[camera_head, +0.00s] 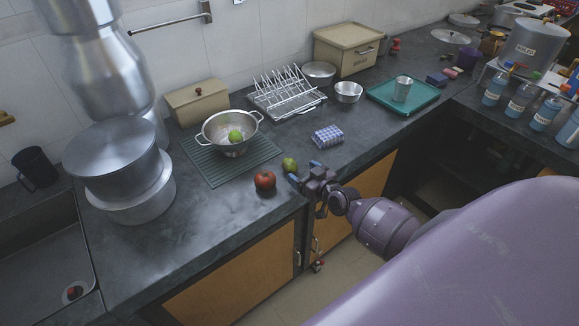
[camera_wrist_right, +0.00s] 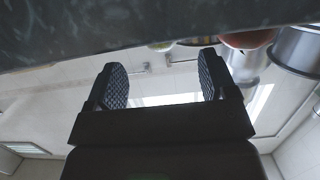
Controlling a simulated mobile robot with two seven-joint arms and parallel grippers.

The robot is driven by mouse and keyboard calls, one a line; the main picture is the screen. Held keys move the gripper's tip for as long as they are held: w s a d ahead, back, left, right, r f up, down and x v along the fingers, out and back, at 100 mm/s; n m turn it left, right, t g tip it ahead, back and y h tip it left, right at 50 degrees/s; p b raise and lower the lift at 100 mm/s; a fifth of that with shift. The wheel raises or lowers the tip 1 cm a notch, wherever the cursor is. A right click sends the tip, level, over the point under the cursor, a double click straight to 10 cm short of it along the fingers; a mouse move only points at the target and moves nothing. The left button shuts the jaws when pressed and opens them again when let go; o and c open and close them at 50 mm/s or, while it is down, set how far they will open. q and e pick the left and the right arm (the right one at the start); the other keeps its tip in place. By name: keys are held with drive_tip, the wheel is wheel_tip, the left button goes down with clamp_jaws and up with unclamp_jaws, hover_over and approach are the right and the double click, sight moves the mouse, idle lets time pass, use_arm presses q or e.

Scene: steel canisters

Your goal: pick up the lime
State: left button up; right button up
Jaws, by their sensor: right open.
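A green lime-like fruit (camera_head: 289,164) lies on the dark counter near its front edge, beside a red apple (camera_head: 265,180). A second, brighter green round fruit (camera_head: 235,135) sits in the steel colander (camera_head: 212,133); I cannot tell for sure which of the two is the lime. My right gripper (camera_head: 304,182) is open at the counter edge, just right of the green fruit and apart from it. In the right wrist view the open, empty jaws (camera_wrist_right: 164,85) show below the counter surface, with the apple (camera_wrist_right: 248,39) beyond them. My left gripper is out of view.
Large steel pots (camera_head: 130,195) stand at the left by the sink (camera_head: 40,250). A green ribbed mat (camera_head: 205,165) lies under the colander. A checked cloth-like block (camera_head: 327,135), dish rack (camera_head: 285,95) and teal tray (camera_head: 402,98) stand behind.

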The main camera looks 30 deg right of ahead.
sight(294, 168)
drive_tip(key=shift+b+x, duration=0.45)
drive_tip(key=shift+x, duration=2.2)
drive_tip(key=shift+s+f, duration=0.1)
drive_tip(key=c, duration=1)
